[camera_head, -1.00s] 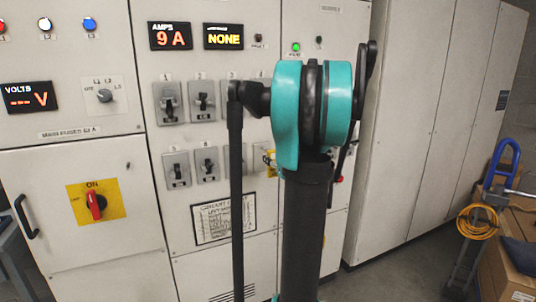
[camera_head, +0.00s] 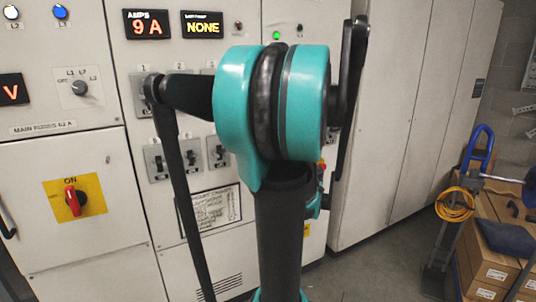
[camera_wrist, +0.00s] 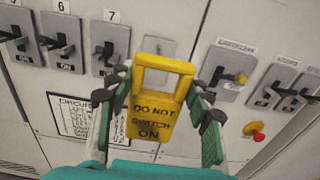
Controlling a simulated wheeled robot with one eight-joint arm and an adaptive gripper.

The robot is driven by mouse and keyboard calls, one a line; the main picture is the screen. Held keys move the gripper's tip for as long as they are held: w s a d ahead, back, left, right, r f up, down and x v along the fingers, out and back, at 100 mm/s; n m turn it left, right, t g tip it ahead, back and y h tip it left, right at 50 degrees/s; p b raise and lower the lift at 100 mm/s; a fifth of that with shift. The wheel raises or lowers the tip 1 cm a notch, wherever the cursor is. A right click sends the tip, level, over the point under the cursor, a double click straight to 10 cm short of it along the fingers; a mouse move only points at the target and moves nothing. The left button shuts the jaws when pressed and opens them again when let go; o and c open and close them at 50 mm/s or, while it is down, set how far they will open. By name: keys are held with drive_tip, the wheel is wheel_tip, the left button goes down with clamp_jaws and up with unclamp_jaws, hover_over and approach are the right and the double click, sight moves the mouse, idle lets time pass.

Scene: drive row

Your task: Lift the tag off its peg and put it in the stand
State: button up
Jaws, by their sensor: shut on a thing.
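The tag is a yellow plate with a loop handle (camera_wrist: 158,108), lettered "DO NOT SWITCH ON", in the middle of the wrist view. My gripper (camera_wrist: 158,92) is shut on it, with a green and black finger at each side. The tag looks upright, in front of the switch panel; no peg shows through its handle loop. A blank light plate (camera_wrist: 154,56) shows behind it. In the head view my arm hides the tag and most of the gripper. I cannot make out the stand in either view.
The grey switch cabinet (camera_head: 60,235) fills the left, with toggle switches and a red rotary switch (camera_head: 72,201). A red button (camera_wrist: 257,131) sticks out at right in the wrist view. A blue-handled trolley (camera_head: 443,208) and cardboard boxes (camera_head: 490,270) stand at right. Floor shows between.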

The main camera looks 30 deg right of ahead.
drive_tip(key=shift+s, duration=0.1)
idle(0.3)
drive_tip(key=s, duration=0.7)
drive_tip(key=shift+s+d, duration=0.15)
idle(0.7)
